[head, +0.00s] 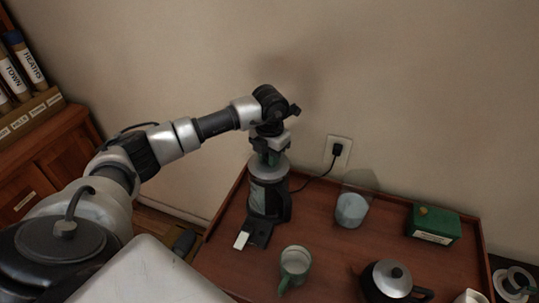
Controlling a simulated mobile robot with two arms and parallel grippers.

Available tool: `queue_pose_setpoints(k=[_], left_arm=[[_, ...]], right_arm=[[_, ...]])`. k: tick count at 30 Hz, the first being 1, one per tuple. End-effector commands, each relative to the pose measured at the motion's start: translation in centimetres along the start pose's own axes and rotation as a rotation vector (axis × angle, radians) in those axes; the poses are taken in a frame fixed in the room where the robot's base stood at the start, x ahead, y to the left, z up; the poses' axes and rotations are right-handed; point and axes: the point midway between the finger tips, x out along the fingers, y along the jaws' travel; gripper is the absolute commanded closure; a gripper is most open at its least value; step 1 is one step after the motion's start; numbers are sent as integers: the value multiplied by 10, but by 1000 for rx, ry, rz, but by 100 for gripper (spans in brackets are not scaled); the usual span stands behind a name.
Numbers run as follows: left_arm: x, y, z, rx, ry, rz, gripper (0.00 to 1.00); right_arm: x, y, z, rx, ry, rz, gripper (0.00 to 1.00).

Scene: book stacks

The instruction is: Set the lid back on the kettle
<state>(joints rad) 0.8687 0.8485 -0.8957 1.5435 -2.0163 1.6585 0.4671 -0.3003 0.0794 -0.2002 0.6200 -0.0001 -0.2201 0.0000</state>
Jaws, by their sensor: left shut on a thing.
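The kettle (266,199), with a grey body and black handle, stands upright at the table's back left corner. My left gripper (271,155) points down directly over it and is shut on the lid (268,169), a pale grey disc at the kettle's top. The gripper hides the lid's middle. From this angle I cannot tell whether the lid rests on the rim or is just above it. My right gripper is not in view.
The brown table (333,235) also holds a green mug (294,264), a jar with pale contents (351,210), a green box (433,224) and a black pot with a silver lid (390,279). A cord runs to the wall socket (338,150). The table's middle is clear.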

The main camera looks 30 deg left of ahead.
Motion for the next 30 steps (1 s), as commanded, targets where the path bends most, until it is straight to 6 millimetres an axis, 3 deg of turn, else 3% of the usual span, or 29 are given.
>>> queue_pose_setpoints(k=[30], left_arm=[[10, 0, 0, 0, -1, 0, 100]], right_arm=[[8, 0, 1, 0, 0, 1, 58]])
